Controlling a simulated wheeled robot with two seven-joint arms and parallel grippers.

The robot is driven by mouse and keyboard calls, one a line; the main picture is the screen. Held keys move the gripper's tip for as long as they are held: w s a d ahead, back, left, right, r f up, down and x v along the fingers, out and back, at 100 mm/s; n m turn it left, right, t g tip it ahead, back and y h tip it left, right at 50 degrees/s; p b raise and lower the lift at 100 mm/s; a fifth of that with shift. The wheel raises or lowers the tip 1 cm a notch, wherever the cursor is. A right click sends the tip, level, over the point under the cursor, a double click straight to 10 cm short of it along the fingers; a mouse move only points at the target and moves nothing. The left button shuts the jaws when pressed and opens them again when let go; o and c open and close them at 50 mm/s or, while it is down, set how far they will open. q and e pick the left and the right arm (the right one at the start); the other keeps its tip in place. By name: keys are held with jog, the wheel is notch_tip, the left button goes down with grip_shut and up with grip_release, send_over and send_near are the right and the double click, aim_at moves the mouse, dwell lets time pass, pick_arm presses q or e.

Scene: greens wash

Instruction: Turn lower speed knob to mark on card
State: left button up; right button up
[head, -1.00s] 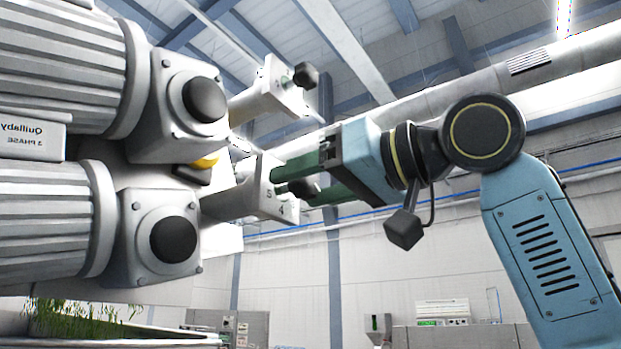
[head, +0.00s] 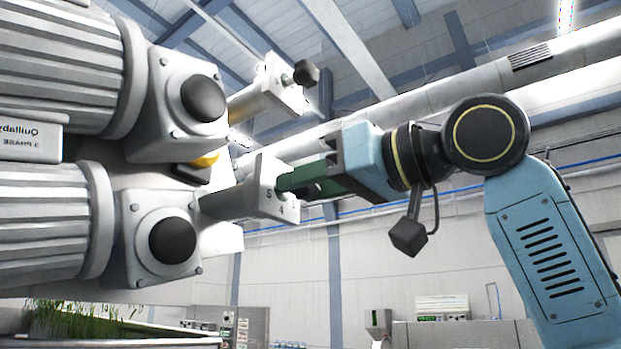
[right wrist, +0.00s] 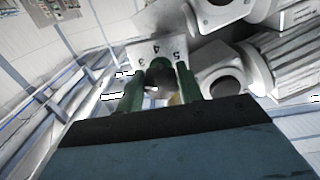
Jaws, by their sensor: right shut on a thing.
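The lower speed knob (right wrist: 159,75) shows in the right wrist view, between my fingers and in front of a pale dial plate with numerals (right wrist: 157,49). The same plate (head: 268,190) shows in the head view at the end of the lower arm of the machine, with a 5 and a 4 readable. My right gripper (head: 283,184) has green fingers that reach the plate from the right. In the right wrist view the gripper (right wrist: 160,84) is shut on the knob, one finger at each side. The knob's pointer is not readable. I cannot make out the card or its mark. My left gripper is not in view.
The upper knob (head: 306,73) is dark and stands on its own plate above. Two ribbed motors (head: 50,210) with grey gear housings fill the left side. A yellow and black part (head: 204,161) sits between them. Greens (head: 75,318) lie at lower left.

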jog(key=n+p, duration=0.2)
jog(key=n, duration=0.1)
jog(key=n+p, duration=0.1)
jog(key=n, duration=0.1)
jog(key=shift+d+r+p, duration=0.1)
jog(key=shift+r+p, duration=0.15)
jog(key=shift+p, duration=0.1)
jog(key=n+p, duration=0.4)
jog(key=n, duration=0.1)
jog(key=shift+w, duration=0.1)
jog(key=shift+n, duration=0.4)
jog(key=o, duration=1)
jog(key=shift+f, duration=0.1)
jog(key=b+v, duration=0.3)
jog(key=v, duration=1)
jog(key=shift+d+b, duration=0.2)
jog(key=shift+b, duration=0.15)
